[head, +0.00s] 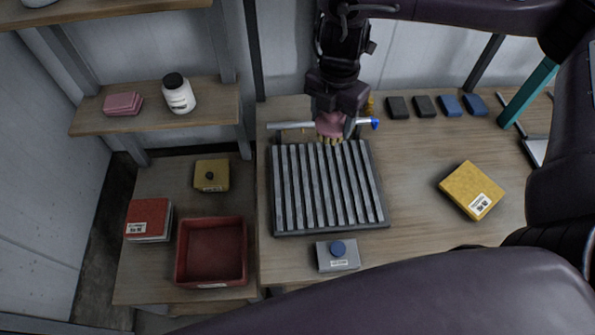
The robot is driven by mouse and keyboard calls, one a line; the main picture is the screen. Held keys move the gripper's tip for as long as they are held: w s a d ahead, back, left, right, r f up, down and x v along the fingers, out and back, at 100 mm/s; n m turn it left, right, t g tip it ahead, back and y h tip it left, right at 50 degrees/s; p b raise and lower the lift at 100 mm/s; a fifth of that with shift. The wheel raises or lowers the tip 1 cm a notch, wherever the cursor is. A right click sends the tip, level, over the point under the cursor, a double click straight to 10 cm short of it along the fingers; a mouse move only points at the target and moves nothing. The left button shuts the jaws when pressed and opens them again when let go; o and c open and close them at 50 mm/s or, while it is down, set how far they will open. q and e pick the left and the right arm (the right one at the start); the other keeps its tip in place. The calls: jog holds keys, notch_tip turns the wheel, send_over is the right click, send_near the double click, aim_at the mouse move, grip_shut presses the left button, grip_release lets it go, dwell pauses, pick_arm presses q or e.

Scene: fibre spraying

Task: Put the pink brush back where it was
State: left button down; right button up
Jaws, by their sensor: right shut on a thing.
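The pink brush (331,126) is in my right gripper (335,108), which comes down from the top and is shut on it. Its yellowish bristles point down, over the far edge of the grey slatted rack (380,222). I cannot tell whether the bristles touch the rack. A silvery bar (288,126) with a blue end lies behind the brush, partly hidden by it and the gripper. My left gripper is not in view.
Dark and blue blocks (449,105) line the back of the table. A yellow box (471,190) lies at right; a grey box with a blue knob (338,256) is in front. A red tray (212,222) stands left. The shelf (205,113) holds a white bottle (178,95) and pink pads (123,104).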

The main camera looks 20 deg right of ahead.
jog(key=f+b, duration=0.1)
jog(key=f, duration=0.4)
jog(key=f+b, duration=0.1)
jog(key=f, duration=0.4)
jog(key=f+b, duration=0.1)
jog(key=f, duration=0.5)
jog(key=shift+s+d, duration=0.25)
jog(key=shift+d, duration=0.15)
notch_tip(320, 180, down, 4)
jog(key=shift+r+b, duration=0.15)
jog(key=shift+b, duration=0.6)
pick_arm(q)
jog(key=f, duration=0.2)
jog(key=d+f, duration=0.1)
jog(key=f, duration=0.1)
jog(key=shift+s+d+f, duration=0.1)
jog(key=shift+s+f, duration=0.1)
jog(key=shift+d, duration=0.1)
pick_arm(e)
jog(key=o, duration=0.9)
